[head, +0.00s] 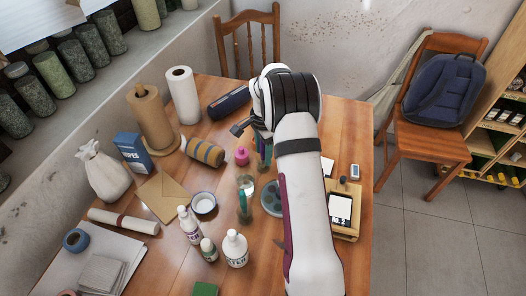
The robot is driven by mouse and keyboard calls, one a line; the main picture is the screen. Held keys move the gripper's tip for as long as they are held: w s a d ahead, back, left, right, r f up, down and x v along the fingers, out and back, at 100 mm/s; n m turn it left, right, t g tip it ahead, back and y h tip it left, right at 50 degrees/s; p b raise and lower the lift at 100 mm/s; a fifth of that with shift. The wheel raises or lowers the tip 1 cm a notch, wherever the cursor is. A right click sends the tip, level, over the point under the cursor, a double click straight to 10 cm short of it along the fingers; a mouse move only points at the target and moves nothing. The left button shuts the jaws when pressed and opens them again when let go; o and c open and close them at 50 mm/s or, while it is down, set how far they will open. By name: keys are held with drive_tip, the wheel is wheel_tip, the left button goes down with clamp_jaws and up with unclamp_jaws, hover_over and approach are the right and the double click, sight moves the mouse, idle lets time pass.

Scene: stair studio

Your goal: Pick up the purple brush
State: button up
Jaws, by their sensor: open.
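My gripper (242,130) is at the far part of the table, its dark fingers pointing left, open and with nothing seen between them. Several slim coloured upright things (263,152), some greenish and some bluish-purple, show just below it, partly hidden by my arm. I cannot tell for sure which of them is the purple brush. A clear jar (246,184) with a green-handled item (244,204) in front of it stands nearer.
White bottles (236,250) stand nearer. The table's far right corner (350,115) is clear.

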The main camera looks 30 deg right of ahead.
clamp_jaws()
idle(0.3)
drive_tip(key=shift+r, duration=0.6)
wheel_tip(320, 180, up, 3)
drive_tip(key=shift+r, duration=0.1)
drive_tip(key=s+d+r, duration=0.6)
drive_tip(key=s+d, duration=0.1)
drive_tip(key=s, duration=0.2)
drive_tip(key=shift+s+r, duration=0.15)
drive_tip(key=shift+r, duration=0.2)
